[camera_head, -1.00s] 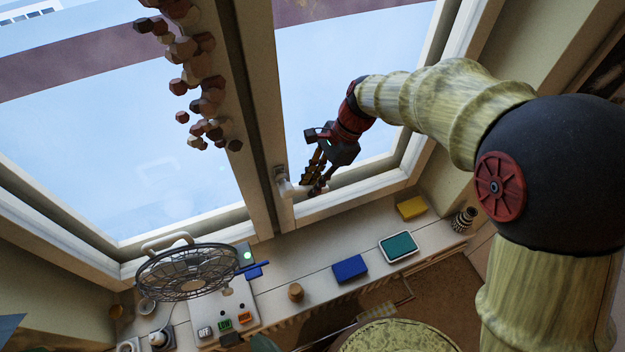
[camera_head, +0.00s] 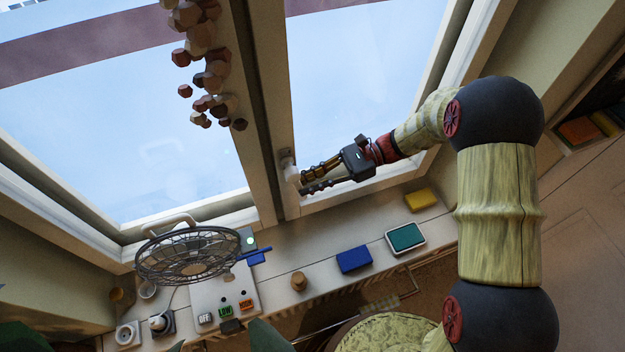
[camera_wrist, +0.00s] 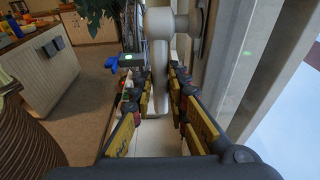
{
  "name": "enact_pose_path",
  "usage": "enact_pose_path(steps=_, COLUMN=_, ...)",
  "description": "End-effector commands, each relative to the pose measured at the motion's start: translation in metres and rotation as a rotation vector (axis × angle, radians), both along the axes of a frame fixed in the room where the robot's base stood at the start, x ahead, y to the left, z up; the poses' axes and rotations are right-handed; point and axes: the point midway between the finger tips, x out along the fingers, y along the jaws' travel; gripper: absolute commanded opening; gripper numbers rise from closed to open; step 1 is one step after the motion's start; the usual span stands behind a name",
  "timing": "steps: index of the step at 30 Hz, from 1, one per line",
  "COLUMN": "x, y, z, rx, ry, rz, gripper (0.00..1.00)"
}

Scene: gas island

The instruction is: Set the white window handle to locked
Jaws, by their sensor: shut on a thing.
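The white window handle (camera_head: 290,170) sits on the frame post between the two panes in the head view. Its grip now runs roughly along the post, no longer sideways. It also shows in the wrist view (camera_wrist: 158,60), joined to a round mount, with its grip between the fingers. My gripper (camera_head: 302,184) reaches in from the right at the handle and partly hides its lower end. In the wrist view my gripper (camera_wrist: 160,90) has one finger on each side of the grip and is shut on it.
A wire fan (camera_head: 188,255) and a switch panel (camera_head: 222,300) stand left on the sill. A blue block (camera_head: 353,259), a teal-topped box (camera_head: 405,238) and a yellow block (camera_head: 420,199) lie below my arm. Hanging hexagonal pieces (camera_head: 205,75) are left of the post.

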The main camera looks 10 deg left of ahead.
Motion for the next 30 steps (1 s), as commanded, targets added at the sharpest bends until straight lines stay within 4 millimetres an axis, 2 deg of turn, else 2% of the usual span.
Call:
enact_pose_path(steps=12, x=-0.0062, y=0.01, z=-0.0076, rx=0.157, ry=0.099, rz=0.001, gripper=0.0)
enact_pose_path(steps=29, x=-0.0078, y=0.0114, z=-0.0075, rx=0.179, ry=0.114, rz=0.002, gripper=0.0)
enact_pose_path(steps=30, x=-0.0078, y=0.0114, z=-0.0075, rx=0.179, ry=0.114, rz=0.002, gripper=0.18)
